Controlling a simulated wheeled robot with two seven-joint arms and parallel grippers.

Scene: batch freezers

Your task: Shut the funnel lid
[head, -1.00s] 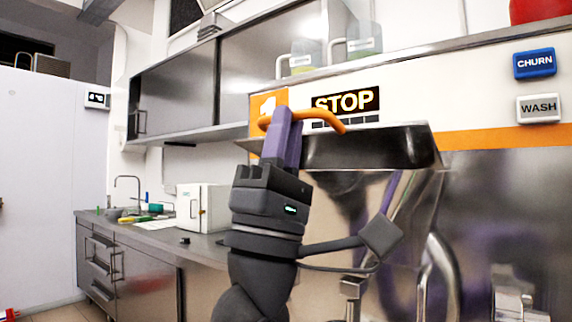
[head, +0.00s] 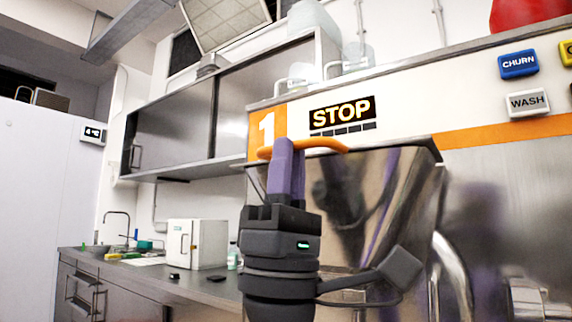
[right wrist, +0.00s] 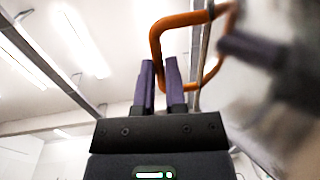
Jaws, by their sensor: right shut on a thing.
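The funnel (head: 400,200) is a shiny steel hopper on the machine front, with a dark upper rim. Its orange lid handle (head: 325,144) lies across the top left of the funnel. My right gripper (head: 287,145) reaches up from below, its purple fingers shut on the handle. In the right wrist view the orange handle (right wrist: 153,45) is a bent loop by the purple fingertips (right wrist: 158,65), and a blurred steel surface lies to the right. The lid panel is hard to tell from the funnel, so its angle is unclear. My left gripper is out of view.
The machine panel shows a STOP display (head: 342,112) and CHURN (head: 518,64) and WASH (head: 528,102) buttons. A curved steel pipe (head: 452,268) is at the right. A counter (head: 205,287) with a white box (head: 197,244) stands at the left behind my arm.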

